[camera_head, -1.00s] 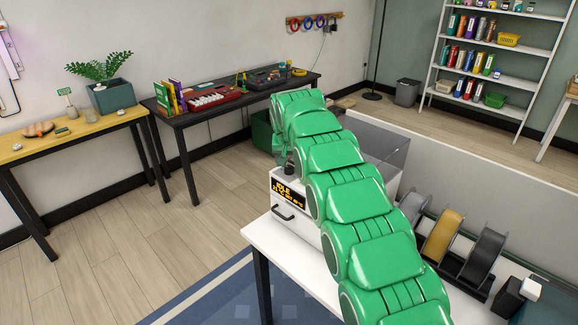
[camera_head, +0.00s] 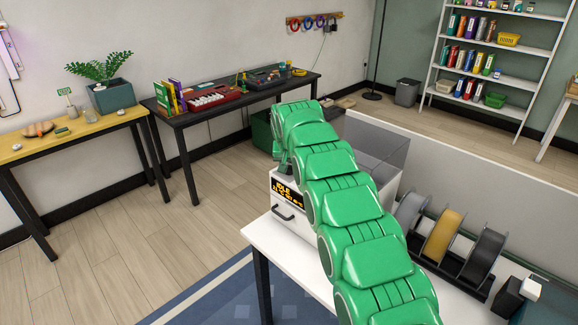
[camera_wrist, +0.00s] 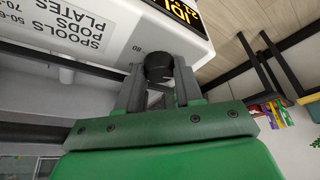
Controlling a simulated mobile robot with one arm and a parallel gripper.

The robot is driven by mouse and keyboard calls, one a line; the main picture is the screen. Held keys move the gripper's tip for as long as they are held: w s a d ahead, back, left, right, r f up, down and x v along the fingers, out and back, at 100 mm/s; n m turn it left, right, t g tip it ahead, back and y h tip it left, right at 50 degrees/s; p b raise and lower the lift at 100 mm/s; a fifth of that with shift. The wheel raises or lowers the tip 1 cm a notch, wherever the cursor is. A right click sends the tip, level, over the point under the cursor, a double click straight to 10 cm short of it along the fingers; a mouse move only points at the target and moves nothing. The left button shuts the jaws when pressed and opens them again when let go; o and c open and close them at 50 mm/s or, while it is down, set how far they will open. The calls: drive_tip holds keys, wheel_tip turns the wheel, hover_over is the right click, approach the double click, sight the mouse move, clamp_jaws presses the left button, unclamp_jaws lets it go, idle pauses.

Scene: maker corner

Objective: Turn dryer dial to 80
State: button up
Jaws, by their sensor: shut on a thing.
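The dryer (camera_head: 289,213) is a white box with a lit display (camera_head: 287,193) reading "IDLE" and a smaller line that I cannot read surely. It stands on the white table behind my green arm. In the wrist view its dial (camera_wrist: 158,66) is a dark round knob on the front, with "80" printed beside it. My gripper (camera_wrist: 156,88) has its two dark fingers on either side of the dial and is shut on it. The dial's pointer cannot be made out. In the head view the dial and my fingers are hidden behind my arm.
A clear-lidded box top (camera_head: 376,143) rises behind my arm. A rack of spools (camera_head: 443,235) stands right of my arm on the white table (camera_head: 285,247). A dark workbench (camera_head: 230,100) and a yellow table (camera_head: 70,130) stand beyond open floor at the left.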

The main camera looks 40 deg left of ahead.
drive_tip(key=shift+a+m+t+h, duration=0.15)
drive_tip(key=shift+m+h, duration=0.15)
drive_tip(key=shift+m, duration=0.6)
drive_tip(key=shift+m+t+h, duration=0.15)
drive_tip(key=shift+m+h, duration=0.15)
drive_tip(key=shift+m, duration=0.6)
drive_tip(key=shift+r+m, duration=0.1)
drive_tip(key=shift+m, duration=0.5)
drive_tip(key=o, duration=1)
drive_tip(key=shift+s, duration=0.1)
drive_tip(key=v, duration=0.7)
drive_tip(key=shift+s+r, duration=0.15)
drive_tip(key=shift+r, duration=0.15)
